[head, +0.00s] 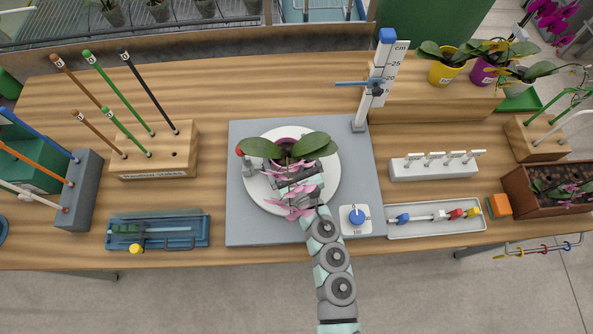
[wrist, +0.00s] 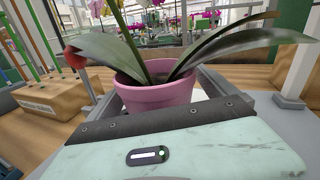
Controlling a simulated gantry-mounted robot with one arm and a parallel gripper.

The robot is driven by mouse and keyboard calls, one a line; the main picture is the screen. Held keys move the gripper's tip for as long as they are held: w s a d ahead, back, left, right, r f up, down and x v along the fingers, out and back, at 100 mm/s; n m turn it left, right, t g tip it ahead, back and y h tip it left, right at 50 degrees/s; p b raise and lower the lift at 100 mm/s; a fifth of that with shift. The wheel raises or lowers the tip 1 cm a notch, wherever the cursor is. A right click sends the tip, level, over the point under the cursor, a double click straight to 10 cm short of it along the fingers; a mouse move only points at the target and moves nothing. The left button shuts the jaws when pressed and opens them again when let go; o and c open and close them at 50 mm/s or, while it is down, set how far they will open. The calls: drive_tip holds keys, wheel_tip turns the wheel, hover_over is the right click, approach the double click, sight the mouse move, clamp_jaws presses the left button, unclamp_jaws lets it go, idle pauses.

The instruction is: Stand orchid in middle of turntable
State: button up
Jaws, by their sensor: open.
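The orchid, with broad green leaves (head: 318,142) and pink flowers, stands in a pink pot (wrist: 155,97) on the white turntable disc (head: 262,192). The disc lies on a grey board (head: 240,225). From above, the pot appears somewhat toward the far side of the disc; leaves and my gripper hide its base, so its exact centring cannot be told. My gripper (head: 294,176) reaches in from the near side, under the flowers. It is open, with dark jaws on either side of the pot in the wrist view; contact cannot be made out.
A red-knobbed post (head: 240,151) stands at the disc's left edge. A height gauge (head: 378,80) rises at the board's far right corner. A blue-button box (head: 356,218) sits right of my arm. Wooden stake blocks (head: 155,150) stand left; a clip tray (head: 435,217) lies right.

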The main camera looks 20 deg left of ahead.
sight(294, 170)
drive_tip(key=b+v, duration=0.1)
drive_tip(key=v, duration=0.9)
drive_tip(key=shift+s+d+f, duration=0.1)
drive_tip(key=shift+s+d, duration=0.1)
drive_tip(key=shift+s, duration=0.15)
